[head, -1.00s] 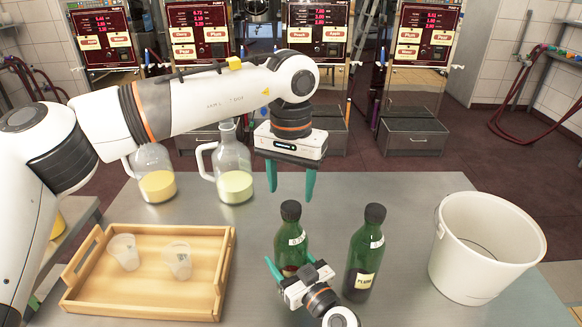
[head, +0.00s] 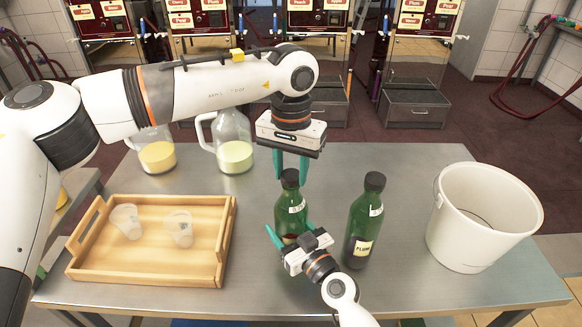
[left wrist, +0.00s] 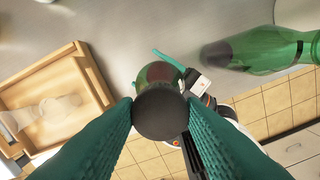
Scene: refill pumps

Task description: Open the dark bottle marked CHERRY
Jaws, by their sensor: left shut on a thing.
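A dark green bottle with a black cap (head: 290,178) stands upright at the table's front middle. Its lower label is hidden, so I cannot read its name. My left gripper (head: 291,174) points down from above, shut on this cap. In the left wrist view the round cap (left wrist: 160,115) sits between the teal fingers. My right gripper (head: 289,238) reaches in from the front, low on the same bottle (head: 291,212), its fingers on both sides of the body. A second green bottle (head: 364,222), labelled PLUM, stands upright just to the right, its cap on.
A white bucket (head: 482,240) stands at the right. A wooden tray (head: 150,275) with two clear cups lies at the left. Two glass jugs (head: 234,150) of pale yellow liquid stand behind it. Dispensing machines line the back. The table's back right is clear.

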